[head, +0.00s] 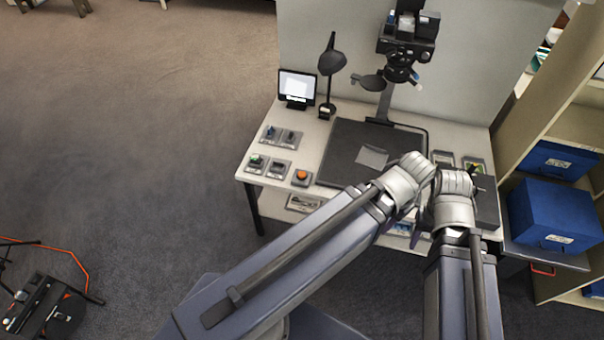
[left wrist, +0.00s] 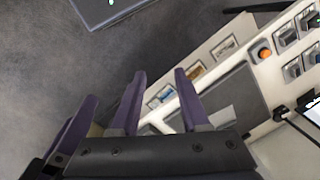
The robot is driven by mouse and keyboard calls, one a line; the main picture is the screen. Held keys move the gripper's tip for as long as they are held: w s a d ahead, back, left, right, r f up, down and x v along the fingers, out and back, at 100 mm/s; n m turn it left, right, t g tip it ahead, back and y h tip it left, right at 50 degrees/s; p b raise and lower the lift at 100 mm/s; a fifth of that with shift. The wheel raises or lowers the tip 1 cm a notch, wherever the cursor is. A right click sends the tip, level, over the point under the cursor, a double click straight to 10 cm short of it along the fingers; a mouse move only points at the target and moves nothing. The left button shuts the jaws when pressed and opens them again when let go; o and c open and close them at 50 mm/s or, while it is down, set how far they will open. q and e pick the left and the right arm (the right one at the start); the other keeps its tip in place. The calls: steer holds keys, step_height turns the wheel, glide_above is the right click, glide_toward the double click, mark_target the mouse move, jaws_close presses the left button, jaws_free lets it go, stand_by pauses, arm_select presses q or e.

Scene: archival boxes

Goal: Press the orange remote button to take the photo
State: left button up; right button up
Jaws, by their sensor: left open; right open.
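The orange button (head: 302,174) sits on a small grey base near the table's front left corner. It also shows at the upper right of the left wrist view (left wrist: 263,53), with nothing touching it. My left gripper (left wrist: 160,74) is open and empty, with purple fingers, well away from the button. In the head view, my left arm reaches across to the table's front right, and its wrist hides most of that gripper. My right wrist is beside it; my right gripper (head: 417,236) shows only as a purple piece below the wrists, and its jaws are mostly hidden.
Several small control boxes (head: 268,165) stand behind and left of the button. A small screen (head: 297,87), a lamp (head: 331,62) and a camera on a stand (head: 407,42) are farther back. A dark board (head: 345,150) bears a grey sheet (head: 372,157). Blue boxes (head: 553,215) fill shelves at right.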

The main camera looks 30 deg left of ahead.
arm_select(q)
jaws_close()
stand_by(0.8)
stand_by(0.5)
